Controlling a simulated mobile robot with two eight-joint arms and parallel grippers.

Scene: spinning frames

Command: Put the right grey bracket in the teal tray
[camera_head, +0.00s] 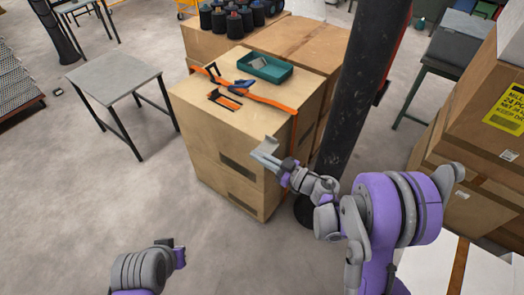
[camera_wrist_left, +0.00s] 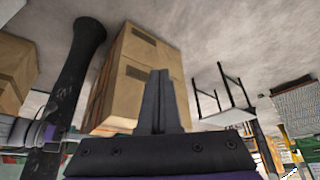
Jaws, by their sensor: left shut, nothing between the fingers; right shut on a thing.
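The teal tray (camera_head: 284,76) sits on top of a tall cardboard box stack, near its far right edge. A grey piece (camera_head: 259,63) lies inside it. My right gripper (camera_head: 267,157) is shut on a grey bracket (camera_head: 270,145), held at the front side of the stack, below and in front of the tray. The fingers partly cover the bracket. My left gripper (camera_head: 179,249) is low at the bottom of the head view, away from the stack. Its fingers are shut and empty in the left wrist view (camera_wrist_left: 161,100).
An orange strap (camera_head: 270,101), a blue-handled tool (camera_head: 241,84) and an orange-black clamp (camera_head: 224,99) lie on the stack (camera_head: 202,100). A dark column (camera_head: 355,90) stands close to its right. Dark spools (camera_head: 232,22) stand behind. A grey table (camera_head: 112,78) is left, with open floor between.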

